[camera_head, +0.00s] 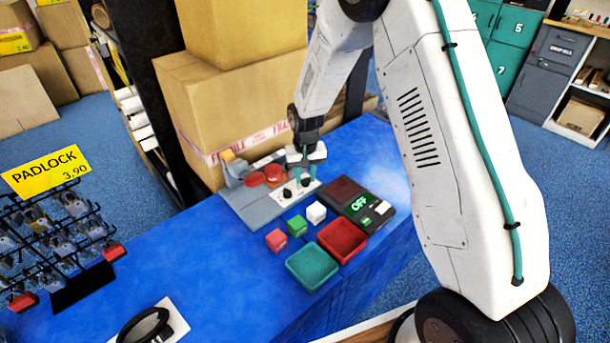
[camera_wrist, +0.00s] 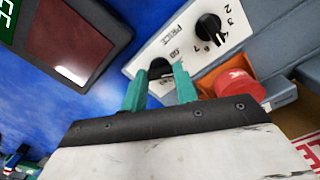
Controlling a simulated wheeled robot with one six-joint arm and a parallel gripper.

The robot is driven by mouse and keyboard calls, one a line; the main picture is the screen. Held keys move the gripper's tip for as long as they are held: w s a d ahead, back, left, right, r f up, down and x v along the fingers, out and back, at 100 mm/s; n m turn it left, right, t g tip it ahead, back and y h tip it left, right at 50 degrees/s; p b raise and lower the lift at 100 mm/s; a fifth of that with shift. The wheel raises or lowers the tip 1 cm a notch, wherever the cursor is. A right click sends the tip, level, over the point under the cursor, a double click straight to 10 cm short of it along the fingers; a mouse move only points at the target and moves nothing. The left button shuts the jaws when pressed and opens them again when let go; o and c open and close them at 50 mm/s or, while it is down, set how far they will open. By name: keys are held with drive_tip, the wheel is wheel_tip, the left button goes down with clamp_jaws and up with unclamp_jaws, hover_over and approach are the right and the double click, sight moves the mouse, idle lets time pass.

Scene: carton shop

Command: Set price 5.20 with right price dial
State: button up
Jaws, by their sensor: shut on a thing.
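A white price panel (camera_head: 291,198) with two black dials sits on a grey unit on the blue counter; the wrist view shows its printed "PRICE" (camera_wrist: 177,40) upside down. The left price dial (camera_head: 287,193) is free, with digits around it in the wrist view (camera_wrist: 208,30). My gripper (camera_head: 305,177) reaches down to the right price dial (camera_wrist: 160,68), and its teal fingers (camera_wrist: 160,85) are shut on it. The fingers hide part of this dial, and its pointer and setting cannot be read.
A black scale-like device (camera_head: 383,208) with a green "OFF" display stands right of the panel. Red (camera_head: 361,239) and green (camera_head: 332,268) trays and small cubes lie in front. Cartons (camera_head: 215,100) stand behind.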

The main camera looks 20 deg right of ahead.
drive_tip(key=o, duration=1)
wheel_tip(320, 180, up, 8)
drive_tip(key=shift+f, duration=0.1)
drive_tip(key=shift+n+t, duration=0.7)
drive_tip(key=shift+n, duration=0.1)
drive_tip(key=s+d+r, duration=0.1)
drive_tip(key=s+r, duration=0.7)
drive_tip(key=s, duration=0.4)
drive_tip(key=s+d+r, duration=0.1)
drive_tip(key=s+r, duration=0.7)
drive_tip(key=s, duration=0.5)
drive_tip(key=s+d+r, duration=0.1)
drive_tip(key=s+r, duration=0.7)
drive_tip(key=s, duration=0.5)
drive_tip(key=shift+d, duration=0.15)
